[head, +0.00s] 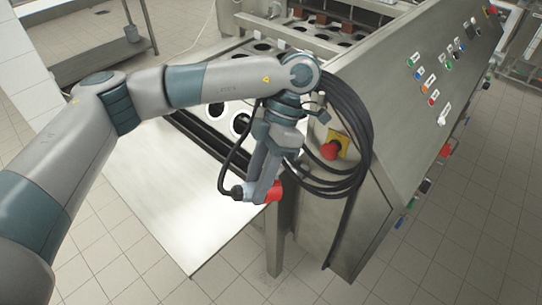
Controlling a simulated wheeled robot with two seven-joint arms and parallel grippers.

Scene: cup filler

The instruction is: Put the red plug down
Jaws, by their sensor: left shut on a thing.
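My left gripper (264,192) points down and is shut on the red plug (274,191). The plug sticks out to the right of the fingers, and the fingers hide part of it. A black cable end (237,192) shows on the left side of the fingers. The plug is in front of the machine, over or near the right edge of the pale metal table top (170,205); I cannot tell whether it touches the top. My right gripper is not in view.
A coil of black cable (350,130) hangs on the machine's side, close behind my gripper. A red emergency button (330,151) on a yellow plate sits beside it. The sloped panel (440,90) carries several buttons. The table top left of the gripper is clear.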

